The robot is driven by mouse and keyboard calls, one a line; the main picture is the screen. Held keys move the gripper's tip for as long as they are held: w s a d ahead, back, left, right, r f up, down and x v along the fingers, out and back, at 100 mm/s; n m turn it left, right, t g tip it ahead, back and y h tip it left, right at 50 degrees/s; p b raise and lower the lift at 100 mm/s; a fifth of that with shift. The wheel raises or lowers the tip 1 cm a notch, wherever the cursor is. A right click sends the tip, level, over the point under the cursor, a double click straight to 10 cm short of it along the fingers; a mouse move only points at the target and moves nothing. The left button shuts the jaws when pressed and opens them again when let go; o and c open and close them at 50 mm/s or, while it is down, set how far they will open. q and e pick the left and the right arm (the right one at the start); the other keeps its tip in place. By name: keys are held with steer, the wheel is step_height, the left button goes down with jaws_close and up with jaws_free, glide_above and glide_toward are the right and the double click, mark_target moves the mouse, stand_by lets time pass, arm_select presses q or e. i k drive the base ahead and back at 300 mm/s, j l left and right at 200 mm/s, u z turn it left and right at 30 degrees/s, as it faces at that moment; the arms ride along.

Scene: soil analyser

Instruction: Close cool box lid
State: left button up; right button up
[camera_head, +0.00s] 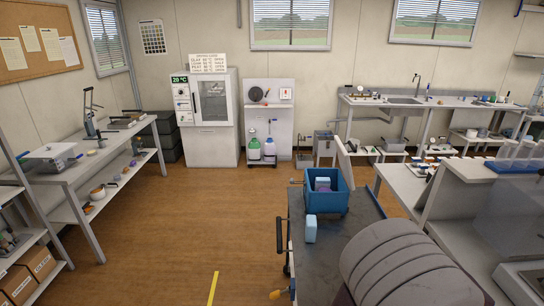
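The blue cool box (327,202) stands on the dark top of a cart (340,236), right of centre. It is open at the top. A light blue block and something purple show inside it. A pale panel (345,161), which looks like its lid, stands raised and tilted at the box's back right side. A light blue block (311,229) stands on the cart top in front of the box. Neither of my grippers is in view.
A large grey ribbed rounded shape covers the cart's near right part; I cannot tell what it is. A bench with a blue tube rack (510,166) stands at the right. A two-level table (80,175) stands at the left. The wooden floor (200,215) between is clear.

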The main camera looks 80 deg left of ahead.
mark_target(349, 160)
steer(key=i+u, duration=0.2)
steer(key=u, duration=0.25)
steer(key=i+u, duration=0.15)
steer(key=u, duration=0.25)
steer(key=i+l+u, duration=0.15)
steer(key=u, duration=0.3)
steer(key=i+l+u, duration=0.15)
steer(key=u, duration=0.25)
steer(key=i+l+u, duration=0.15)
steer(key=u, duration=0.3)
steer(key=i+l+u, duration=0.1)
steer(key=l+u, duration=0.2)
steer(key=u, duration=0.15)
steer(key=i+j+u, duration=0.1)
steer(key=j, duration=0.3)
steer(key=i+j+u, duration=0.1)
steer(key=j, duration=0.35)
steer(key=i+j, duration=0.15)
steer(key=j, duration=0.25)
steer(key=i+j+u, duration=0.15)
steer(key=j, duration=0.25)
